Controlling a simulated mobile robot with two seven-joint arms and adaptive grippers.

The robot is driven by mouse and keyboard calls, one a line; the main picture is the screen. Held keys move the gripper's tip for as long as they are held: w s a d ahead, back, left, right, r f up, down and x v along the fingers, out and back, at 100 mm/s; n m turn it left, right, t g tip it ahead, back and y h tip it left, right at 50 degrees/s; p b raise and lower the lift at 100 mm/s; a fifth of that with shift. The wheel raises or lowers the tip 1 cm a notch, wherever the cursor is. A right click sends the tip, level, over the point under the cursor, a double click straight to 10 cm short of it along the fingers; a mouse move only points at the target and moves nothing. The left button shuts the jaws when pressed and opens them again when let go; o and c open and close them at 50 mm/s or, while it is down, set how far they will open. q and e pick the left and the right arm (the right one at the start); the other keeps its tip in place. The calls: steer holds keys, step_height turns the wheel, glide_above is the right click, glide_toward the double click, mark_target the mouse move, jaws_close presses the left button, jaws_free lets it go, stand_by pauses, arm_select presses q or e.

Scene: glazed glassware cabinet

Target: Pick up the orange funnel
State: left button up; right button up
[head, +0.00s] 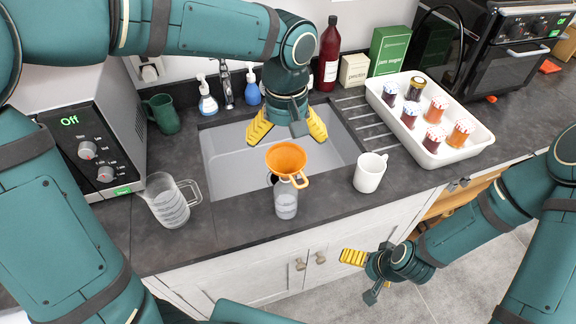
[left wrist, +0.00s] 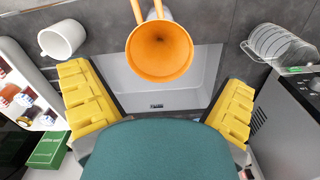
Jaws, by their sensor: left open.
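The orange funnel (head: 287,158) sits upright, wide mouth up, on top of a clear container (head: 286,200) at the counter's front edge, before the sink. Its handle tab points toward the front. In the left wrist view the funnel (left wrist: 160,50) shows from above, its mouth past the fingers and roughly between them sideways. My left gripper (head: 288,130) is open and empty, above the sink just behind the funnel, not touching it. My right gripper (head: 354,257) is low in front of the cabinet doors, away from the funnel; its finger spacing is unclear.
A clear measuring jug (head: 168,204) stands left of the funnel, a white mug (head: 370,173) right. The sink (head: 228,165) lies behind. A white tray (head: 468,152) holds several jars. A microwave (head: 95,145) is at left, an oven (head: 510,50) at back right.

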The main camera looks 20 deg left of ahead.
mark_target(286, 162)
arm_select(q)
steer(key=shift+f+b, duration=0.3)
steer(key=shift+f, duration=3.3)
steer(key=c, duration=0.8)
steer(key=shift+o, duration=0.2)
steer(key=shift+r, duration=0.1)
